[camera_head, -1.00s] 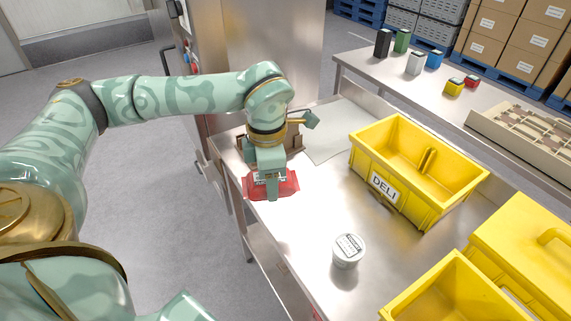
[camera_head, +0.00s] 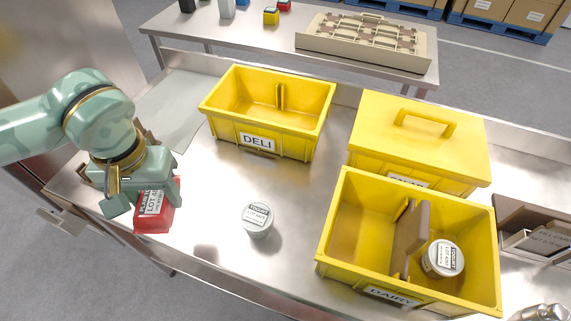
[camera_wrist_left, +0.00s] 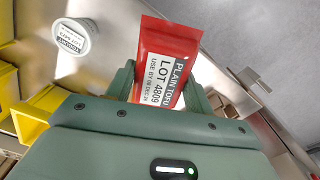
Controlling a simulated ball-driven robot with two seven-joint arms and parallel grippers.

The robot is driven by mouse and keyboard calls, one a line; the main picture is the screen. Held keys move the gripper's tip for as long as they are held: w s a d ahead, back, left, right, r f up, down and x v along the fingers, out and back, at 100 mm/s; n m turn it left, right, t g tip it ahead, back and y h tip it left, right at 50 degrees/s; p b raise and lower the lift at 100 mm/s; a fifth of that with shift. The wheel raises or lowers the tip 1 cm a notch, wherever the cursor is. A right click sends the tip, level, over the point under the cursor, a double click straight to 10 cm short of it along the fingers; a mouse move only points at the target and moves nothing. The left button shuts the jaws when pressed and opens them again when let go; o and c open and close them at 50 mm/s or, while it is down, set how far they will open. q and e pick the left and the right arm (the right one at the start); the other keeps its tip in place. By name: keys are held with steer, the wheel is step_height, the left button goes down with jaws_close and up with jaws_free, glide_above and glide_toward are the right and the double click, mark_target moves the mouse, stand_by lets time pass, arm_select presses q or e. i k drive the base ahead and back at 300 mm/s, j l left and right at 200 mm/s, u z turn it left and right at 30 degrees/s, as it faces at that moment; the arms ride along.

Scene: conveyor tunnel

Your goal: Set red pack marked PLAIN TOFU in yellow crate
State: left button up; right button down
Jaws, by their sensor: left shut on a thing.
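The red pack marked PLAIN TOFU (camera_head: 158,219) is held in my left gripper (camera_head: 143,196) near the front left edge of the steel table. In the left wrist view the pack (camera_wrist_left: 166,50) stands between the two green fingers, its white lot label facing the camera. It seems to be raised off the table. The open yellow crate labelled DELI (camera_head: 301,142) stands to the right and behind the gripper. A second open yellow crate, labelled DAIRY (camera_head: 340,262), is at the front right. My right gripper is not in view.
A white yogurt tub (camera_head: 257,219) stands between the pack and the DAIRY crate. Another tub (camera_head: 442,258) sits in that crate's right compartment, beside a brown divider (camera_head: 410,240). A lidded yellow crate (camera_head: 415,135) stands behind. Bare steel table lies before the DELI crate.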

mark_target(355, 241)
steer(key=i+j+z, duration=0.1)
steer(key=z, duration=0.3)
steer(key=j+z, duration=0.4)
steer(key=l+z, duration=0.1)
steer(key=z, duration=0.45)
